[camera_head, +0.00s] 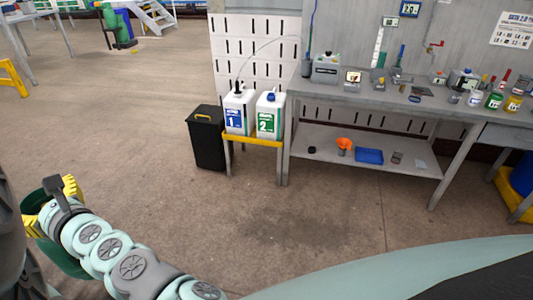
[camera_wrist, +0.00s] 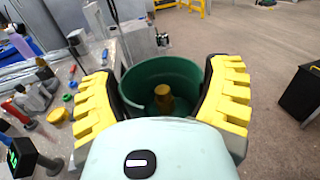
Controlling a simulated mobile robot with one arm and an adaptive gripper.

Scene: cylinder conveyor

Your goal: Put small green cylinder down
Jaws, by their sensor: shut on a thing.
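The small green cylinder (camera_wrist: 135,82) is a dark green, open-topped vessel in the wrist view. My gripper (camera_wrist: 165,92) is shut on it, with yellow ridged fingers on its left and right sides. A brownish-yellow thing (camera_wrist: 163,98) shows inside the cylinder. In the head view my gripper (camera_head: 50,207) is at the lower left, and the green cylinder (camera_head: 56,258) is partly hidden by my arm. It appears to be held above the floor.
A grey workbench (camera_head: 400,104) carries bottles and instruments at the right. A yellow stand (camera_head: 254,138) holds two white canisters beside a black bin (camera_head: 208,150). Concrete floor (camera_head: 130,120) is clear in the middle. The wrist view shows a cluttered tabletop at left.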

